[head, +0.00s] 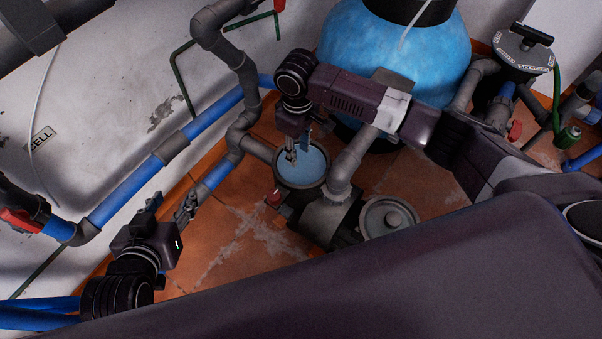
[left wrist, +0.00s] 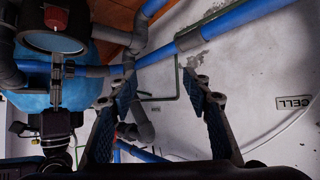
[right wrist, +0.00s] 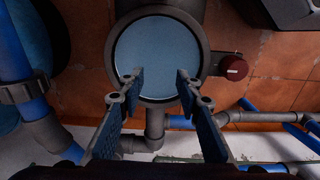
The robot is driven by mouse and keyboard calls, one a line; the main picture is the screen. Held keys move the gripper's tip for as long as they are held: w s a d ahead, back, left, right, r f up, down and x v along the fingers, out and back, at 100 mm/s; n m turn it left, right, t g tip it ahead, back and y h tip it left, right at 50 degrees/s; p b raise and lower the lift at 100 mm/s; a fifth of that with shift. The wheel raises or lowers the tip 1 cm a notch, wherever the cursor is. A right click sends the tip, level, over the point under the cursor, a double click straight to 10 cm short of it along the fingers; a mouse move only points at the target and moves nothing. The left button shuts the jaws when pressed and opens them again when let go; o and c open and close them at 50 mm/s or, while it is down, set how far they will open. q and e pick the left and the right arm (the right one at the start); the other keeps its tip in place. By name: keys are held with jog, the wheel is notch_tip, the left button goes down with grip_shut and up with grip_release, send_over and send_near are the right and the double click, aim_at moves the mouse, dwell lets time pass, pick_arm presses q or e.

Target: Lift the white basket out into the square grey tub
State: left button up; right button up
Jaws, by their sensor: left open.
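A round grey pump pot (head: 301,183) holds pale blue water (head: 313,160); the water also fills its opening in the right wrist view (right wrist: 155,50). I cannot make out the white basket in it. My right gripper (head: 291,157) points down over the pot. In the right wrist view its fingers (right wrist: 159,76) are apart, with nothing seen between them, and overlap the pot's rim and water. My left gripper (head: 172,203) is open and empty, left of the pot and well away from it, in front of the blue pipe. I see no square grey tub.
A round grey lid (head: 388,217) lies right of the pot. A large blue tank (head: 395,50) stands behind. Grey and blue pipes (head: 205,122) run along the left wall. A red knob (right wrist: 233,67) sits beside the pot. Tiled floor (head: 235,235) is bare at front left.

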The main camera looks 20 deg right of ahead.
aim_at(302, 165)
jog(key=shift+f, duration=0.3)
jog(key=shift+s+d+f+b, duration=0.1)
jog(key=shift+d+f+b, duration=0.1)
jog(key=shift+f+b, duration=0.3)
jog(key=shift+d+f+b, duration=0.15)
jog(key=shift+f+b, duration=0.1)
jog(key=shift+f, duration=0.45)
notch_tip(302, 165, down, 3)
jog(key=shift+r+b, duration=0.2)
jog(key=shift+b, duration=0.35)
pick_arm(q)
jog(key=w+d+r+t+h, duration=0.1)
jog(key=w+r+t, duration=0.1)
jog(key=r, duration=0.5)
jog(key=w+d+r+t+h, duration=0.1)
jog(key=w+d+r+t, duration=0.1)
jog(key=r+t, duration=0.3)
jog(key=shift+w+r, duration=0.7)
jog(key=shift+r, duration=0.15)
jog(key=shift+f, duration=0.8)
jog(key=shift+s+f+g, duration=0.1)
jog(key=shift+f+g, duration=0.2)
jog(key=shift+a+f+g+p, duration=0.15)
jog(key=shift+f+g+p, duration=0.25)
jog(key=shift+f, duration=0.15)
pick_arm(e)
jog(key=shift+f, duration=0.15)
pick_arm(q)
jog(key=shift+f, duration=0.1)
